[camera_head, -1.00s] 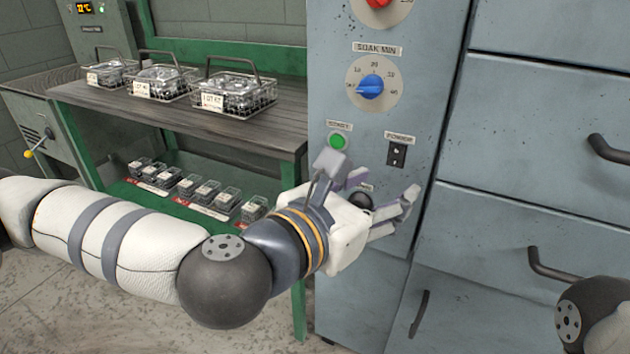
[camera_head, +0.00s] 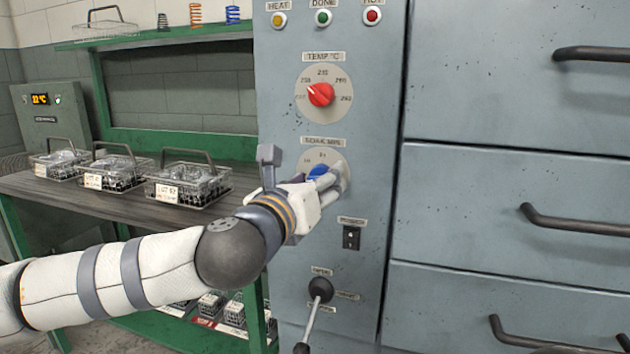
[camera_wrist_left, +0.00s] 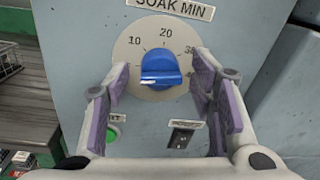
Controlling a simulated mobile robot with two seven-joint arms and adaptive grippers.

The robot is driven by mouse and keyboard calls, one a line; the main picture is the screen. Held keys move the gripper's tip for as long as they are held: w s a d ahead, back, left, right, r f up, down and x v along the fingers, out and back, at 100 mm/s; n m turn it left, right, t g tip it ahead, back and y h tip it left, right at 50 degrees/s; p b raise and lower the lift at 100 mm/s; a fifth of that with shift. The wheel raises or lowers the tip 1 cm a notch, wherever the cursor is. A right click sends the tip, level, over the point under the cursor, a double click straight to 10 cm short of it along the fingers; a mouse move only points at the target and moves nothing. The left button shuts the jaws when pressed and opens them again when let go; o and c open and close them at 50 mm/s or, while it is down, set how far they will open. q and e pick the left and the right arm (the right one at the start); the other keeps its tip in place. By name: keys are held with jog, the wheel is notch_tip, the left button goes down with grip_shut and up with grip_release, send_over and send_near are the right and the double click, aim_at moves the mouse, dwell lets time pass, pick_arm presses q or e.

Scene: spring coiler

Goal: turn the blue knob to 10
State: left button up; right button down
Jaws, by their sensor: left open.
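The blue knob (camera_head: 319,173) sits on a round dial below a SOAK MIN label on the grey cabinet front; my left gripper partly covers it in the head view. In the left wrist view the knob (camera_wrist_left: 161,68) shows clearly, with 10 at its upper left, 20 above and 30 and 40 to the right. Its grip bar lies roughly level; I cannot tell its exact reading. My left gripper (camera_head: 327,182) is open in front of the dial. In the wrist view its fingers flank the knob left and right, with gaps on both sides. My right gripper is out of view.
A red temperature knob (camera_head: 320,94) is above. Below are a black power switch (camera_head: 351,237) and a lever (camera_head: 320,290). The green button (camera_wrist_left: 113,134) shows under the dial. Drawer handles (camera_head: 575,221) stick out at right. Wire baskets (camera_head: 188,185) stand on the left bench.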

pick_arm(q)
jog(key=c, duration=1.1)
jog(key=shift+r, duration=0.1)
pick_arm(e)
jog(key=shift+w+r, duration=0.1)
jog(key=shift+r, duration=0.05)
pick_arm(q)
jog(key=m, duration=0.1)
jog(key=m+p, duration=0.1)
jog(key=m, duration=0.1)
jog(key=m+p, duration=0.1)
jog(key=shift+r+m, duration=0.25)
jog(key=shift+m, duration=0.15)
jog(key=m+p, duration=0.1)
jog(key=m, duration=0.1)
jog(key=shift+m+p, duration=0.3)
jog(key=shift+m, duration=0.1)
jog(key=shift+f+m+y+p, duration=0.15)
jog(key=shift+m+y+p, duration=0.2)
jog(key=shift+m, duration=0.45)
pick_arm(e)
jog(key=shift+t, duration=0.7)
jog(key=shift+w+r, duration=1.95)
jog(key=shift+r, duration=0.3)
pick_arm(q)
jog(key=shift+f, duration=0.1)
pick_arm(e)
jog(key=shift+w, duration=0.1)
